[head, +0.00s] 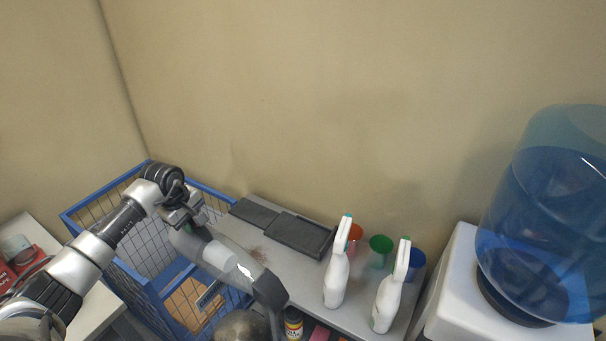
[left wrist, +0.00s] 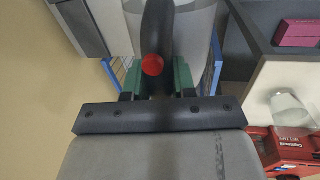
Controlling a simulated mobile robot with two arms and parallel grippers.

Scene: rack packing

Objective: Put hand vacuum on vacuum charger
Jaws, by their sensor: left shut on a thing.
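The hand vacuum (head: 220,256) is grey with a clear middle part and a dark nozzle. It hangs tilted in the air in front of the grey shelf, nozzle down to the right. My left gripper (head: 184,212) is shut on its handle. In the left wrist view, the green-padded fingers (left wrist: 157,80) close on both sides of the dark handle (left wrist: 158,30) with a red button. A dark flat stand with a raised right end, seemingly the vacuum charger (head: 297,234), lies on the shelf top, apart from the vacuum. My right gripper is not in view.
Two white spray bottles (head: 337,278) (head: 387,303) stand on the grey shelf (head: 318,275), with several coloured cups (head: 380,246) behind. A blue wire cart (head: 140,283) is at left. A water dispenser (head: 545,215) is at right. The wall is close behind.

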